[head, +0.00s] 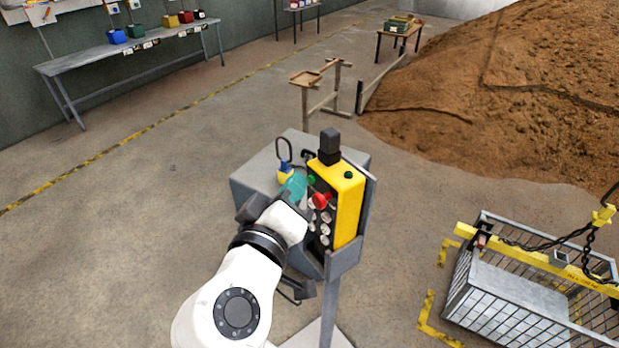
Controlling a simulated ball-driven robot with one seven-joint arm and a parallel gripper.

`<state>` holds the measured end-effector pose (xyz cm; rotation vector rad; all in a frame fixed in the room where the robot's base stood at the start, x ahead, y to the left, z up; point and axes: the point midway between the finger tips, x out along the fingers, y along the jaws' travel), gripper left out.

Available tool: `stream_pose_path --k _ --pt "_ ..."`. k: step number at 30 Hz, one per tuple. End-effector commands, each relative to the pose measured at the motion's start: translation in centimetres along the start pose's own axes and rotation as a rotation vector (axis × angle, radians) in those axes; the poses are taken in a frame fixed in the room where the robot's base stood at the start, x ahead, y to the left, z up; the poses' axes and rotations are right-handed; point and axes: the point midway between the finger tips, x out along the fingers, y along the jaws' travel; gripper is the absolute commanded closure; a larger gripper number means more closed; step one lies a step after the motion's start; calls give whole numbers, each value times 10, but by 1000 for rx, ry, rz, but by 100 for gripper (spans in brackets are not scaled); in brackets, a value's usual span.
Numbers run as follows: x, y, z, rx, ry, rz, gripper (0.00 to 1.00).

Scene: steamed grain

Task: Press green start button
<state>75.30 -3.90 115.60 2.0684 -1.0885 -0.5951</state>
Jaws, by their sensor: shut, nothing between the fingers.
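A yellow control pendant (348,205) with a dark front panel stands upright in a grey holder on a post. A small green button (311,180) shows at the upper left of its panel, just above a red mushroom knob (320,200). A dark green knob sits on the pendant's top. My gripper (262,207) is at the left of the panel, lower than the green button, with its dark body partly showing beside my white wrist. It is shut and empty. Its fingertips are mostly hidden by my wrist, so I cannot tell whether they touch anything.
A teal object (295,187) and a yellow-and-blue item with a loop (285,172) sit close to my gripper by the grey box (252,180). A wire cage (510,300) with a yellow bar stands at right. A brown grain heap (530,100) fills the back right. Floor at left is clear.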

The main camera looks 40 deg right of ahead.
Motion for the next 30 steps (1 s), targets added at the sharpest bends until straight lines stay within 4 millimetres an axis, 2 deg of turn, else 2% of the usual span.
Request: stream_pose_path --k 30 --pt "4 2 2 0 -1 0 100"
